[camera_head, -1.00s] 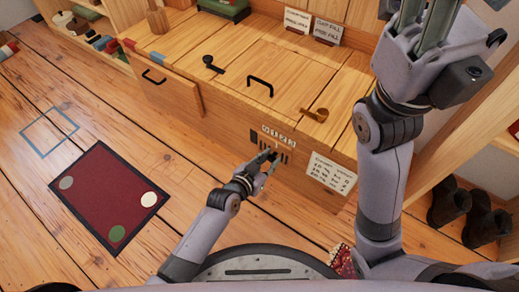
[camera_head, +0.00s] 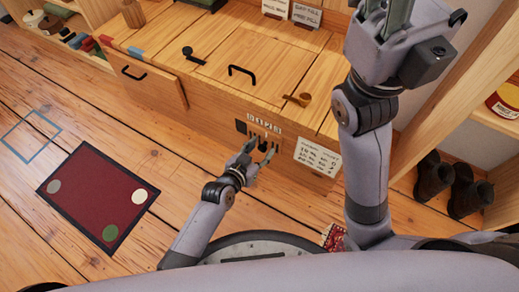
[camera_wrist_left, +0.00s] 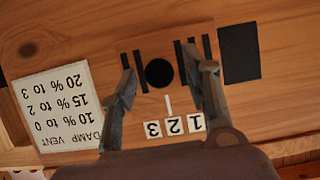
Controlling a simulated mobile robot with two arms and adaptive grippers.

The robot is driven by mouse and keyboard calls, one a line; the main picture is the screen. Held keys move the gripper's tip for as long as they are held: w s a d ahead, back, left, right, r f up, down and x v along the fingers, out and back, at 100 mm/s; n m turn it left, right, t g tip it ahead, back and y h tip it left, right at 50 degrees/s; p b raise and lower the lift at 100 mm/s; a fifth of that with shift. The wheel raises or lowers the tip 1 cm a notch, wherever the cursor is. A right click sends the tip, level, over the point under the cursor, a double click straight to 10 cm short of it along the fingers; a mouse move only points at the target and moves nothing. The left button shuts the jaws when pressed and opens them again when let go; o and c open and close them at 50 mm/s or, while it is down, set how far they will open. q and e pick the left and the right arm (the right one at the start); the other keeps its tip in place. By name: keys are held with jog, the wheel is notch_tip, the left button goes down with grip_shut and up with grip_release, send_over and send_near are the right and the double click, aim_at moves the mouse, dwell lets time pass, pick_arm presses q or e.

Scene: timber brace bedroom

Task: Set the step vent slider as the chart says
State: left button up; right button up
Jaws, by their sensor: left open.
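The step vent panel (camera_head: 243,127) is on the low front of the wooden steps, with number tiles (camera_head: 264,124) above dark slots. In the left wrist view, upside down, the round black slider knob (camera_wrist_left: 159,72) has a white pointer (camera_wrist_left: 168,104) lined up about with tile 2 (camera_wrist_left: 174,125). The white chart (camera_head: 317,156), right of the panel, reads in the wrist view "DAMP VENT", 10 % to 0, 15 % to 2, 20 % to 3. My left gripper (camera_head: 262,150) is open, its fingers either side of the knob. My right gripper (camera_head: 382,10) is partly cut off above.
The steps have handles (camera_head: 243,70) and a drawer (camera_head: 143,80) at left. Two small signs (camera_head: 307,14) stand at the back; their text is unclear. Boots (camera_head: 450,185) are in the right shelf. A red mat (camera_head: 97,197) lies on the open floor at left.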

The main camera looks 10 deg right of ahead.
pick_arm(q)
jog(key=shift+a, duration=0.1)
jog(key=v, duration=1.2)
jog(key=shift+f, duration=0.1)
